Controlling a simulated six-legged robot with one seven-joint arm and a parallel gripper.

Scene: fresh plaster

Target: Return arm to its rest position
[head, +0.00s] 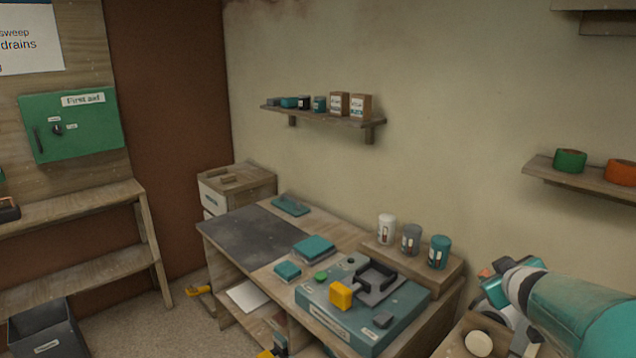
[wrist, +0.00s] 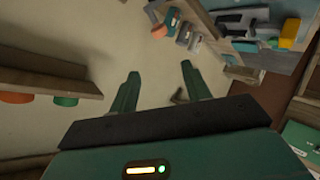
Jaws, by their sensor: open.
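My gripper (wrist: 160,70) shows in the wrist view with its two green fingers spread wide apart. Nothing is between the fingers; behind them is plain pale wall. My teal and white arm (head: 575,310) fills the lower right corner of the head view, folded close to the camera and right of the bench. I cannot make out the fingers there.
A workbench (head: 345,237) bears a teal machine (head: 350,335) with a yellow block. Three canisters stand on a riser (head: 445,268) behind it. Wall shelves (head: 330,117) hold small boxes and, at right (head: 590,184), tape rolls. A green first aid cabinet (head: 70,135) hangs left.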

